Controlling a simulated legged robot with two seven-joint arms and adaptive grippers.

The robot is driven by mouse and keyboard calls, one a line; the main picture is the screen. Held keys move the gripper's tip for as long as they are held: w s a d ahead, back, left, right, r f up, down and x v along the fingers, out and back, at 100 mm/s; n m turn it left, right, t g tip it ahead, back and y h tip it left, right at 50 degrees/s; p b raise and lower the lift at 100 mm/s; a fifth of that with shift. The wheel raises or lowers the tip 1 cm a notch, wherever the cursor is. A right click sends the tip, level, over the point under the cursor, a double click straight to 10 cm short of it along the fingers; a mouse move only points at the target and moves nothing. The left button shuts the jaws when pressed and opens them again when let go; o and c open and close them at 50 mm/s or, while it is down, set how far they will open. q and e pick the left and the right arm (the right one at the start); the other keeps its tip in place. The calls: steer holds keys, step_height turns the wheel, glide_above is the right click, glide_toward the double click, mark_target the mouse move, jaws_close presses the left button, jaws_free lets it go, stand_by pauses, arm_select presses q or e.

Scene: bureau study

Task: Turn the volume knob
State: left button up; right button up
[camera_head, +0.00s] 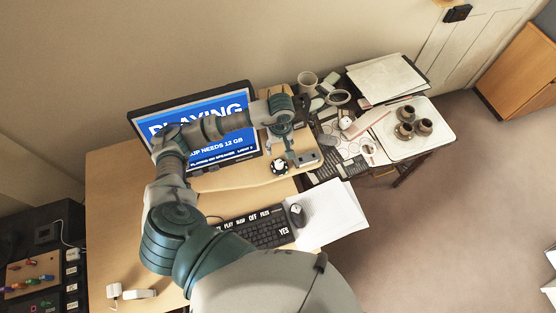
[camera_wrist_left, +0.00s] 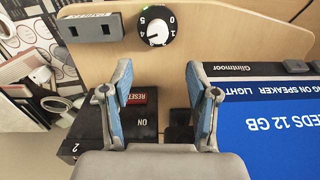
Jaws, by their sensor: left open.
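The volume knob is a round black dial (camera_head: 279,167) with white marks, on the right part of the wooden desk unit. It also shows upside down in the left wrist view (camera_wrist_left: 157,27), with numbers around it and a small green light beside it. My left gripper (camera_head: 279,145) is near the knob. In the left wrist view its two blue-padded fingers (camera_wrist_left: 158,78) are apart and empty. The knob lies beyond the fingertips, in line with the gap, and no contact shows. My right gripper is not in view.
A monitor (camera_head: 204,115) stands behind my left arm. A dark box with a red RESET button (camera_wrist_left: 138,97) sits below the fingers in the wrist view. A grey socket plate (camera_wrist_left: 90,28) is beside the knob. A keyboard (camera_head: 262,229) and mouse (camera_head: 297,211) lie in front.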

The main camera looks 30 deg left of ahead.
mark_target(280, 163)
arm_select(q)
steer(key=f, duration=0.9)
steer(key=shift+s+d+f+p, duration=0.1)
steer(key=shift+d+f+p, duration=0.25)
steer(key=shift+f+p, duration=0.05)
steer(key=shift+a+f, duration=0.3)
steer(key=shift+f, duration=0.15)
steer(key=shift+d, duration=0.2)
jaws_close()
